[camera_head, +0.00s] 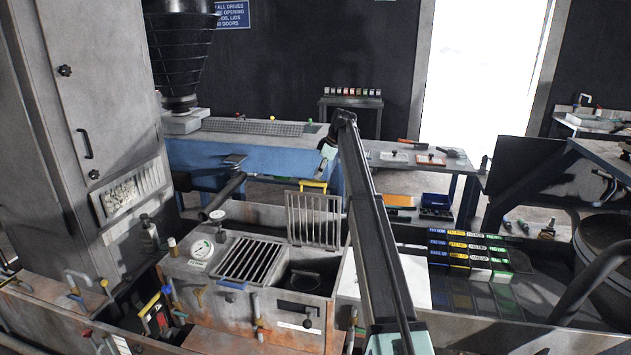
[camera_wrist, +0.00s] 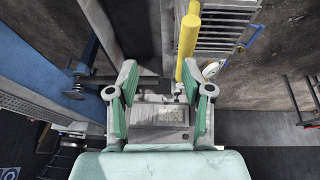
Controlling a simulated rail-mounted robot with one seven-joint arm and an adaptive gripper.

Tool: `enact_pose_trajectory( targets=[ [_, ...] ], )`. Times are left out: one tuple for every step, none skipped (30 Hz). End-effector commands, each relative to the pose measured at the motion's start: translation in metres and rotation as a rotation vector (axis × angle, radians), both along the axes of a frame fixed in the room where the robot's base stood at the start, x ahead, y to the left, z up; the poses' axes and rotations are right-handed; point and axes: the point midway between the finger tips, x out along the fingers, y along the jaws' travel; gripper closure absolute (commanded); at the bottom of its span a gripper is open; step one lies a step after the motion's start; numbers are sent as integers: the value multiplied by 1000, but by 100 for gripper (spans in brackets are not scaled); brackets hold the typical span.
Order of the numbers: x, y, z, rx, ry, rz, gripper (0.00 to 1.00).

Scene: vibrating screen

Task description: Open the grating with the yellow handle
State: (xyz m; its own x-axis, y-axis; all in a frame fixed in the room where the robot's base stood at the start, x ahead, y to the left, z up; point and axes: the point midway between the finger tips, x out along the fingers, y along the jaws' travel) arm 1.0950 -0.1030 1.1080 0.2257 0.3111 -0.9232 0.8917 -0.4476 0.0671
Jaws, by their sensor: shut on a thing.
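The grating with the yellow handle (camera_head: 313,217) stands upright, raised at the back edge of the metal box. Its yellow handle (camera_head: 313,184) is along the top edge. The opening (camera_head: 303,281) below it is uncovered and dark. My gripper (camera_head: 325,168) is at the handle, partly hidden by my arm. In the wrist view, the yellow handle (camera_wrist: 188,45) runs down to the tip of the right finger of my gripper (camera_wrist: 158,76). The fingers look apart there, and the contact on the left side is not clear. My gripper is shut on the handle.
A second grating (camera_head: 248,261) with a blue handle (camera_head: 233,284) lies flat beside the opening. A pressure gauge (camera_head: 202,249) stands at the box's left. A blue machine frame (camera_head: 245,157) is behind. Several labelled containers (camera_head: 468,250) are on the right.

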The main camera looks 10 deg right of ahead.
Motion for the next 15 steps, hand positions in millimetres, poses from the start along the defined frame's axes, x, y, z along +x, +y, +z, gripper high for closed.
enact_pose_trajectory(
  targets=[
    [-1, -5, 13, 0, -1, -1, 57],
    [-3, -7, 18, 0, 0, -1, 57],
    [-5, -8, 25, 1, 2, 1, 57],
    [-7, -9, 30, 1, 3, 1, 57],
    [-9, -11, 35, 2, 3, 2, 57],
    [-11, -12, 41, 3, 4, 2, 57],
    [-12, -13, 45, 3, 4, 3, 57],
    [-13, -15, 49, 3, 5, 4, 57],
    [-15, -16, 54, 3, 6, 4, 57],
    [-16, -17, 57, 4, 6, 4, 57],
    [-17, -18, 60, 4, 7, 4, 57],
    [-18, -19, 63, 4, 7, 4, 57],
    [-19, -19, 65, 5, 8, 5, 57],
    [-19, -19, 67, 5, 8, 5, 57],
    [-20, -20, 68, 5, 8, 6, 57]
  ],
)
